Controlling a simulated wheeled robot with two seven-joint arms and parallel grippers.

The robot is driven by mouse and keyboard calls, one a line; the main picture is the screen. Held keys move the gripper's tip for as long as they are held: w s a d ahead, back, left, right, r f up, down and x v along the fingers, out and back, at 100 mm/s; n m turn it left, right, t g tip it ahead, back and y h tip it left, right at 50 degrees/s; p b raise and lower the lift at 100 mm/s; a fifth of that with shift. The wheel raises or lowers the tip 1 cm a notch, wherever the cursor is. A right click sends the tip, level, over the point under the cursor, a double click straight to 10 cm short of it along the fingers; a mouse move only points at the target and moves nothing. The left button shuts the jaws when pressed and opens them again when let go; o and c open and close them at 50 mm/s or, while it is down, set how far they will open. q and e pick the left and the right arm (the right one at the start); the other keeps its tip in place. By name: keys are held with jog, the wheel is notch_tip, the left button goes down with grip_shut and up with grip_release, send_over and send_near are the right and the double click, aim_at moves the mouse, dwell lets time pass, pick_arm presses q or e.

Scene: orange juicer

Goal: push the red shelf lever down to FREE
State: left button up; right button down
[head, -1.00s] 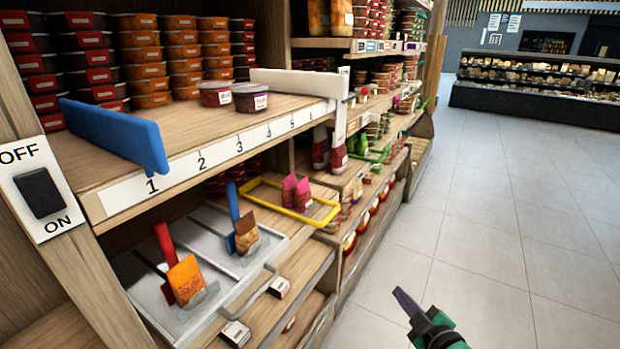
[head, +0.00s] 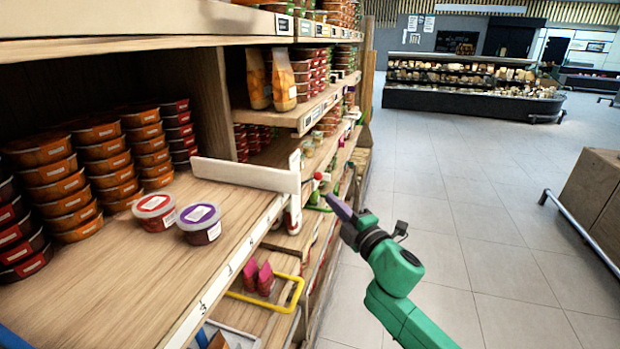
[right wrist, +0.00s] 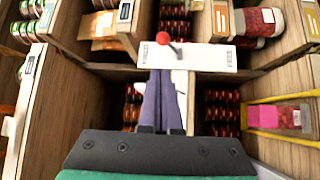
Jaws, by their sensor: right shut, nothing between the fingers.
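The red shelf lever shows in the right wrist view as a round red knob (right wrist: 163,38) on a short dark stem. It sits on a white plate (right wrist: 205,58) lettered FIXED at the left and FREE at the right; the knob is nearer FIXED. In the head view the red knob (head: 318,176) shows small beside the white divider. My right gripper (head: 334,203) is shut and empty, its purple fingers pointing at the shelf front, close to the knob. In the right wrist view the fingertips (right wrist: 161,74) are just below the plate; contact cannot be told. My left gripper is out of view.
A white divider (head: 245,175) stands on the wooden shelf (head: 120,270), with two lidded tubs (head: 199,223) beside it. Stacked tubs fill the back. A yellow-framed tray (head: 290,290) sits below. The aisle floor (head: 450,190) at the right is clear.

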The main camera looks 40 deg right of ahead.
aim_at(309, 180)
pick_arm(q)
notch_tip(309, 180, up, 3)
jog(key=p, duration=0.3)
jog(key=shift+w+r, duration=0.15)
pick_arm(e)
jog(key=w+d, duration=0.1)
jog(key=w, duration=0.9)
jog(key=shift+w+d+r, duration=0.15)
jog(key=shift+d+r, duration=0.15)
